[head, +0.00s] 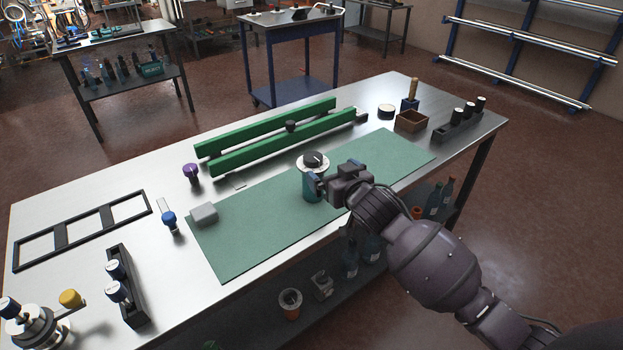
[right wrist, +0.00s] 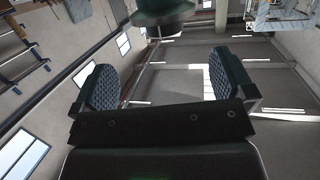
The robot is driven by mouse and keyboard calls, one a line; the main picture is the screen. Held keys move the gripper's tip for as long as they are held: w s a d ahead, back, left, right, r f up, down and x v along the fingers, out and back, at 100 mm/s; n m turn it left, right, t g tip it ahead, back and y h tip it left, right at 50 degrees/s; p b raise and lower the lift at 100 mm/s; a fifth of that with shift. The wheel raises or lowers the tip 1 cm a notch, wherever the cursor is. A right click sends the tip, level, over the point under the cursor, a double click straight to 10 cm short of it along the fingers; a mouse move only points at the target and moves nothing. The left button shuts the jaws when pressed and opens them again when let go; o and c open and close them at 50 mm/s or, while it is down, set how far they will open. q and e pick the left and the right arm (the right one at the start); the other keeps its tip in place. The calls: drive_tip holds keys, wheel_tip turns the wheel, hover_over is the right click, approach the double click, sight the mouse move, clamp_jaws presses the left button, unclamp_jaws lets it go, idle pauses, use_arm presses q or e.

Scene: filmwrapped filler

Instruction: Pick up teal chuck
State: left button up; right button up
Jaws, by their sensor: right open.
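The teal chuck (head: 311,189) stands upright on the green mat (head: 245,245) in the head view, with a pale flange and a dark top. My right gripper (head: 319,184) is at its right side, with the fingers pointing towards it and overlapping its edge in the picture. In the right wrist view the right gripper (right wrist: 164,75) is open, with nothing between its two textured pads. A teal, dark-rimmed part of the chuck (right wrist: 160,12) shows beyond the fingertips, cut off by the top edge. Contact cannot be told. My left gripper is not in view.
Green rails (head: 275,140) lie behind the mat. A grey block (head: 204,214) sits on its left end. A purple-topped knob (head: 191,171) and a blue-knobbed tool (head: 169,219) stand to the left. A brown box (head: 411,121) is at the back right.

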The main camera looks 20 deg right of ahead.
sight(314, 157)
drive_tip(key=shift+a+x, duration=0.15)
drive_tip(key=shift+x, duration=2.25)
drive_tip(key=shift+a+x, duration=0.2)
drive_tip(key=shift+x, duration=2.25)
drive_tip(key=shift+s+r, duration=0.1)
drive_tip(key=c, duration=1.6)
drive_tip(key=shift+r, duration=0.1)
drive_tip(key=shift+c, duration=1)
drive_tip(key=shift+r, duration=0.15)
